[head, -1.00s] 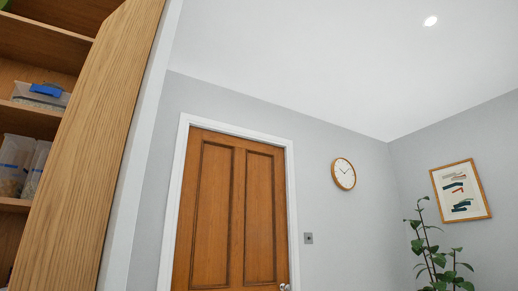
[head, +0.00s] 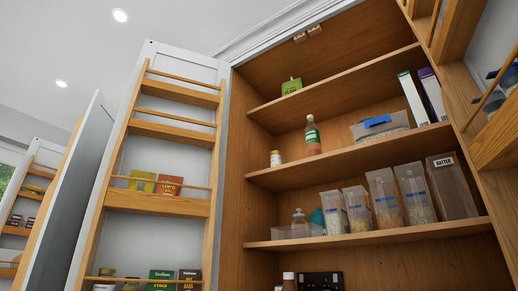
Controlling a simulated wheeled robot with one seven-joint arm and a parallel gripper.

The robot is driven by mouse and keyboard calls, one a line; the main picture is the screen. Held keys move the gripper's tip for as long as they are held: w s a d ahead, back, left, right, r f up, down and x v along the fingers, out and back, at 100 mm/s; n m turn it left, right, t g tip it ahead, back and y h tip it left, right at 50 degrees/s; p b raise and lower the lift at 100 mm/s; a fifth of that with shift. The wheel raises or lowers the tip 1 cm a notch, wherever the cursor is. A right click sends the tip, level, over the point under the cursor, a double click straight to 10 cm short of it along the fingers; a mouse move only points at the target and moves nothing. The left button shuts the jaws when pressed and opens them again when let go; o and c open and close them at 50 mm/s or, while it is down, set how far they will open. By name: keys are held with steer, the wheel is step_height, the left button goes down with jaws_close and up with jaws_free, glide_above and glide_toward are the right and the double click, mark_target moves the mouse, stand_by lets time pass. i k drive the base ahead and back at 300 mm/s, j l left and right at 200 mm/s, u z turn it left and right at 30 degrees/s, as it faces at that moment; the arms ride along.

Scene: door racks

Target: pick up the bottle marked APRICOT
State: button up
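In the head view, a bottle (head: 313,137) with a light cap, a green band and a reddish-brown lower part stands upright on the upper middle cupboard shelf, towards the left. Its label is too small to read. A clear stoppered bottle or jar (head: 299,224) stands on the shelf below, and the top of another bottle (head: 289,282) shows at the bottom edge. I cannot read the word APRICOT on any of them. My gripper is not in view.
The cupboard is open, with a racked door (head: 127,140) at left and another rack at right. A small jar (head: 275,158) and clear box (head: 378,128) share the bottle's shelf. Several clear containers (head: 384,200) fill the shelf below. A green packet (head: 291,87) stands above.

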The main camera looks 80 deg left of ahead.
mark_target(312, 133)
steer(key=u, duration=1.95)
